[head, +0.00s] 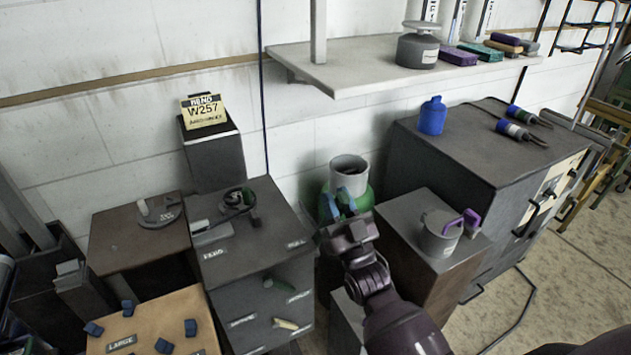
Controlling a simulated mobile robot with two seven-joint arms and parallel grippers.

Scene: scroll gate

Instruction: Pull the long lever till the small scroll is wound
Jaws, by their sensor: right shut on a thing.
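My right gripper (340,207) has blue fingertips and is in front of a green cylinder (363,198) with a grey collar. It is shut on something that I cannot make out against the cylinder. A dark grey cabinet (270,237) stands to its left. A dark curved fitting (240,199) lies on the cabinet top, near small labels. On the cabinet front are a short grey knob (268,283) and a longer pale handle (286,324). I cannot tell which part is the long lever. I cannot make out a small scroll. My left gripper is not in view.
A brown box (390,232) with a grey mug (439,236) stands close to the right of my gripper. A large dark cabinet (470,150) is behind it. A shelf (350,75) runs above. A tan board (140,325) with blue blocks is at lower left.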

